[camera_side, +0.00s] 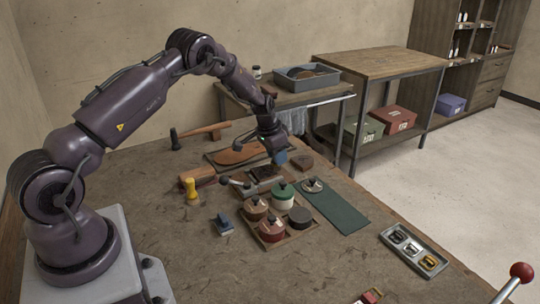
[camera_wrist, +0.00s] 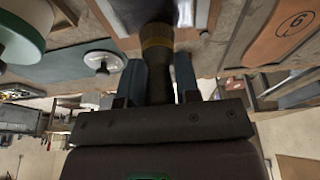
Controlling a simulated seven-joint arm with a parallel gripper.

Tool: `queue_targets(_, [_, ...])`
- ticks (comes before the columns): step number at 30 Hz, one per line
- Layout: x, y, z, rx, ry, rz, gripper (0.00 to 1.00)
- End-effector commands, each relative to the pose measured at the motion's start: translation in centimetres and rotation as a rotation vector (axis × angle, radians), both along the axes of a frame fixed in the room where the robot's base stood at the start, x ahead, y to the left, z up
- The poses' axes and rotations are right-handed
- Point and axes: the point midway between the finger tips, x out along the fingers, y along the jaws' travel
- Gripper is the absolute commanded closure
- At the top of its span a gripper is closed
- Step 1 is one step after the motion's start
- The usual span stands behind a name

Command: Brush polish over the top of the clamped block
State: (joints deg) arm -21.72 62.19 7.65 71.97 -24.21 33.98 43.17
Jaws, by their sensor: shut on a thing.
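My gripper (camera_side: 280,154) is at the far side of the workbench, beside and above the dark clamped block (camera_side: 262,173). In the wrist view my gripper (camera_wrist: 160,75) is shut on the dark handle of a brush (camera_wrist: 158,62), between two blue-grey fingers. A brass-coloured band (camera_wrist: 157,34) lies beyond the fingers. The brush's tip is at the top edge of the wrist view, near a glossy dark surface (camera_wrist: 136,14). I cannot tell whether it touches the block. The clamp's lever has a dark ball knob (camera_side: 224,180) on the block's left.
A wooden tray of lidded jars (camera_side: 270,229) stands in front of the clamp. A green mat (camera_side: 341,210) lies to its right. A grey buckle tray (camera_side: 413,248) is at right.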

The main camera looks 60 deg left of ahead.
Motion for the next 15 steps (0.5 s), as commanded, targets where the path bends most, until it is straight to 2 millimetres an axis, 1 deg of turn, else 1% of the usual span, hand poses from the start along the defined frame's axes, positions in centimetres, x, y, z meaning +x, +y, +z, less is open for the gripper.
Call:
queue_targets(1, [0.0,-0.7,0.0,-0.001,0.001,-0.003,0.93])
queue_targets(5, [-1.4,-0.3,0.0,-0.002,0.001,0.004,0.93])
queue_targets(15, [-4.5,-0.2,0.0,-0.003,0.001,0.002,0.93])
